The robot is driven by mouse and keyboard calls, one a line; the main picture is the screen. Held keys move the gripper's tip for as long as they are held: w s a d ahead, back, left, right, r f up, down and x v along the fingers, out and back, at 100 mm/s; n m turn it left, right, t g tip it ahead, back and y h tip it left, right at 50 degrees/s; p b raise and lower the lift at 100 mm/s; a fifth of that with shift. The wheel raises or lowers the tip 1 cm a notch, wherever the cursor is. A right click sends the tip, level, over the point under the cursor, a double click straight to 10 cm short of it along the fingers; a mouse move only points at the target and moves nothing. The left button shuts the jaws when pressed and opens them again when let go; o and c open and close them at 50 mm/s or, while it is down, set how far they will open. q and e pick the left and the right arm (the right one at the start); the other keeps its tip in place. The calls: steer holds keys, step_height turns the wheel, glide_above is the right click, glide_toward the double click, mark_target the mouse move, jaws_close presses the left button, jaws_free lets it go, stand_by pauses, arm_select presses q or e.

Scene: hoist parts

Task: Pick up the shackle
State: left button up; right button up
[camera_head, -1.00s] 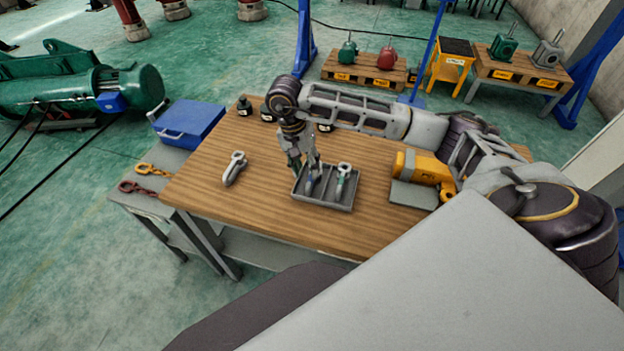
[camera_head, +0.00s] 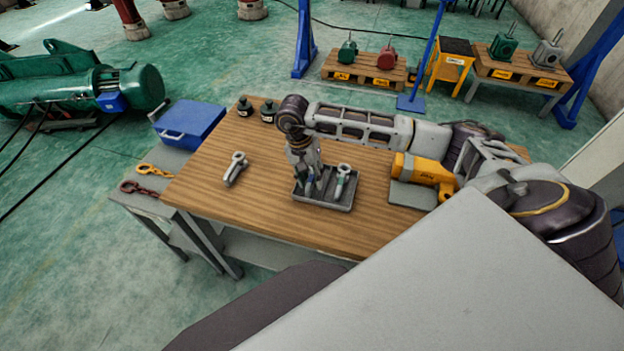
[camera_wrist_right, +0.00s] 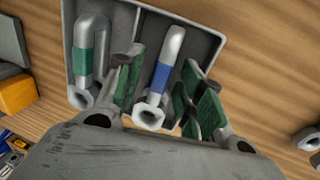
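A grey divided tray (camera_head: 325,204) stands on the wooden table. In the right wrist view, a silver shackle with a blue band (camera_wrist_right: 163,75) lies in one compartment of the tray (camera_wrist_right: 205,42). A shackle with a green band (camera_wrist_right: 90,60) lies in the compartment to its left; it also shows in the head view (camera_head: 343,180). My right gripper (camera_head: 308,190) points down into the tray. In the right wrist view its green-padded fingers (camera_wrist_right: 165,90) are apart, one on each side of the blue-banded shackle, with gaps visible. My left gripper is out of view.
Another shackle (camera_head: 235,168) lies on the table left of the tray. A yellow tool (camera_head: 425,170) on a grey base stands to the right. Black bottles (camera_head: 268,110) stand at the back edge. A blue case (camera_head: 188,123) and chains (camera_head: 155,170) are further left.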

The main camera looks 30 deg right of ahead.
steer(key=shift+f, duration=0.4)
jaws_close()
